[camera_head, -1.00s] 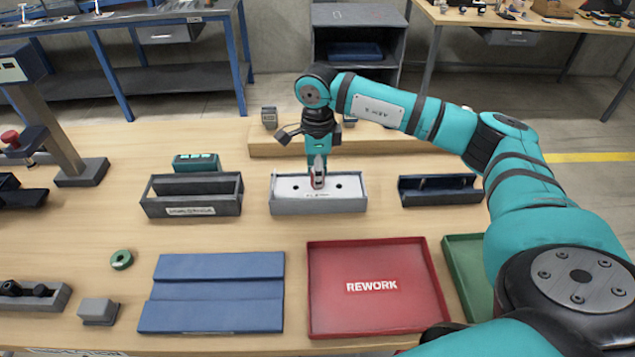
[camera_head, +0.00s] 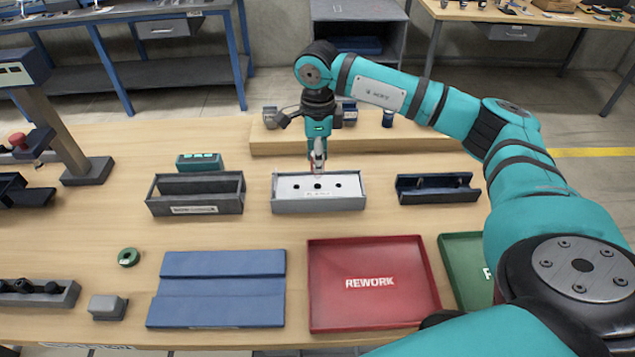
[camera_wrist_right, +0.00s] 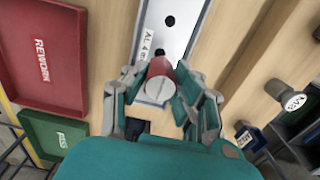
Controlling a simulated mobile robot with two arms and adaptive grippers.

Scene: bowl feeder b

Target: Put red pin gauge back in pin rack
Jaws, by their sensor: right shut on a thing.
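The pin rack (camera_head: 352,203) is a grey open-topped box with a white top plate that has three dark holes in a row. In the wrist view the rack (camera_wrist_right: 187,22) lies beyond the fingers. My right gripper (camera_head: 318,160) points down over the rack's back edge, near its middle. It is shut on the red pin gauge (camera_wrist_right: 158,70), a red cylinder with a grey slotted end, which shows between the fingers in the wrist view. The pin's lower end is hard to make out, but all three holes show uncovered in the head view. My left gripper is not in view.
A grey bin (camera_head: 195,205) stands left of the rack and a dark cradle (camera_head: 437,190) right of it. A wooden ledge (camera_head: 270,143) runs behind. In front lie a blue tray (camera_head: 215,290), a red rework tray (camera_head: 375,310) and a green tray (camera_head: 460,262).

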